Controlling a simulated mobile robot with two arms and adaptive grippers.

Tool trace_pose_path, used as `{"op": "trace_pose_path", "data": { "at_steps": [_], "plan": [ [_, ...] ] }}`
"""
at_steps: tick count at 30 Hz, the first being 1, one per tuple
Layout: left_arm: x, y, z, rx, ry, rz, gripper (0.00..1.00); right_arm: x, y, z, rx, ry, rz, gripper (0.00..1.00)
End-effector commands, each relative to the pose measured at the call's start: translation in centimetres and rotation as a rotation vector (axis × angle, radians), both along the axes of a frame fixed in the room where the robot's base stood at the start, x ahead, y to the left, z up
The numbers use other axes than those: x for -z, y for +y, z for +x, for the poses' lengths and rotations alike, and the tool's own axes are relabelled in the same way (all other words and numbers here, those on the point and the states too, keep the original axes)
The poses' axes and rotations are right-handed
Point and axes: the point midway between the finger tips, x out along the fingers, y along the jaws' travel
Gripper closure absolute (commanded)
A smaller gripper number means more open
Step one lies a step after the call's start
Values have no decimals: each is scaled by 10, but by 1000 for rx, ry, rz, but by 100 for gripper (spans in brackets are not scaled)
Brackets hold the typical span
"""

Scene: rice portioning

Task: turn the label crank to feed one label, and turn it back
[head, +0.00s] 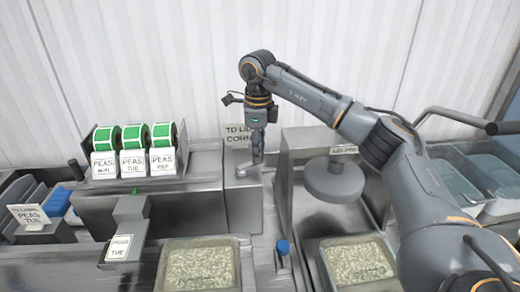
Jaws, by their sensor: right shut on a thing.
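The label machine (165,208) is a grey metal block at the left, with three green label rolls (134,137) on top. Cards in front of the rolls read PEAS MON, PEAS TUE and PEAS WED. A label (118,248) reading PEAS TUE shows at the front outlet. The label crank (241,172) is a small metal arm at the machine's right end. My right gripper (258,157) points straight down and is shut on the crank's handle, which its fingers mostly hide. My left gripper is out of view.
Two filled trays (160,275) (324,270) stand at the front. The lid press (335,182) stands close to the right of the crank. A blue knob (283,247) sits between the trays.

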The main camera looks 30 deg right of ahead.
Motion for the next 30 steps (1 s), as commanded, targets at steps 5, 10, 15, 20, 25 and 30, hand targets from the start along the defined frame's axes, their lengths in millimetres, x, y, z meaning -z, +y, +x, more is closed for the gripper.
{"op": "trace_pose_path", "data": {
  "at_steps": [5, 10, 15, 20, 25, 30],
  "plan": [
    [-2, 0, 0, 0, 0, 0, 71, -1, 0, 3, -45, -1, 0, 100],
    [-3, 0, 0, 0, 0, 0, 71, 0, 0, 4, -62, -1, 0, 100],
    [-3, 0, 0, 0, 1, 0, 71, 0, 0, 4, -64, -2, 1, 100],
    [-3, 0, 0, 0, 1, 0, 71, 0, 0, 4, -63, -3, 0, 100],
    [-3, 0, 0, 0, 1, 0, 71, 0, 0, 4, -63, -2, 1, 53],
    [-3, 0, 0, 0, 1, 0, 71, 0, 0, 4, -63, -1, 1, 53]
  ]
}}
